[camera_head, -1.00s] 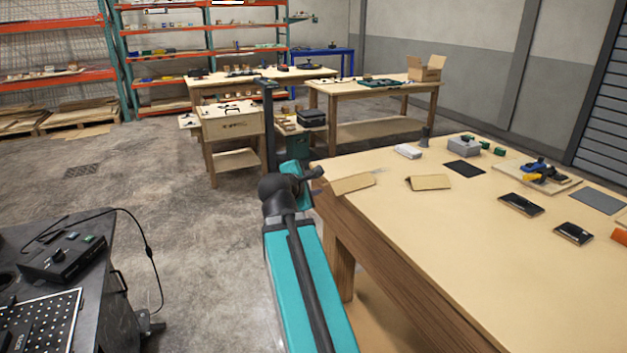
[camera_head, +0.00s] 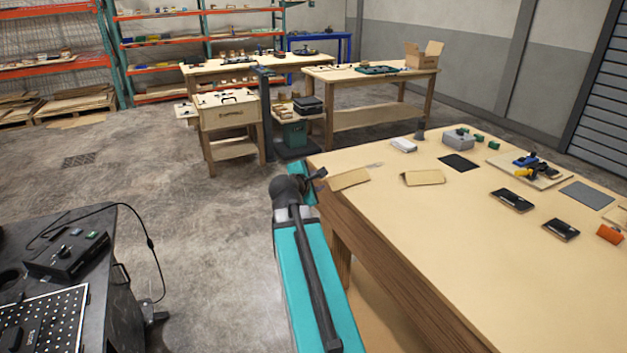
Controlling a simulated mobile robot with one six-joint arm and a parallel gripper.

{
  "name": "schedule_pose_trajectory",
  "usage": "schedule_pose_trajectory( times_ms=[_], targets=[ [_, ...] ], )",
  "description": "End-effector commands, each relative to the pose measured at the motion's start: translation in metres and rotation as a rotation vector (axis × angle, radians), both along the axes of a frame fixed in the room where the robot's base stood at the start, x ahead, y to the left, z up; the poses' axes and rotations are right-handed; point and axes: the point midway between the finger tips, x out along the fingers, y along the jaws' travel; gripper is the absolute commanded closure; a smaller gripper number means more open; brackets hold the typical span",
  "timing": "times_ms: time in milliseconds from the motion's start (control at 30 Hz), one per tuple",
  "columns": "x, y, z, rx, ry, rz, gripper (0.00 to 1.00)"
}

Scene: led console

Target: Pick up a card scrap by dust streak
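Two tan card scraps lie on the wooden worktable (camera_head: 470,240) near its far-left part. The left card scrap (camera_head: 349,180) is close to the table's left edge. A small pale grey streak (camera_head: 375,165) shows on the tabletop just beyond its right end. The right card scrap (camera_head: 423,178) lies a short way to the right, with no such streak visible beside it. My gripper (camera_head: 318,176) is at the end of my teal arm, by the table's left corner, just left of the left card scrap and seemingly apart from it. Its fingers are small and dark, so their opening is unclear.
Beyond the scraps are a white box (camera_head: 403,145), a black mat (camera_head: 457,162) and a grey box (camera_head: 458,140). Black devices (camera_head: 512,200) and an orange piece (camera_head: 609,234) lie to the right. A dark bench (camera_head: 105,270) stands at left. The table's near middle is bare.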

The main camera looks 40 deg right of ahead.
Motion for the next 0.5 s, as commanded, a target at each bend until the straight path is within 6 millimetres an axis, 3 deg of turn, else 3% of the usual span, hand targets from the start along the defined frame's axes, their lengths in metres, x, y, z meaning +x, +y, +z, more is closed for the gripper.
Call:
schedule_pose_trajectory(
  times_ms=[500],
  targets=[
    [0.023, -0.049, -0.024, 0.0, 0.001, -0.002, 0.73]
  ],
)
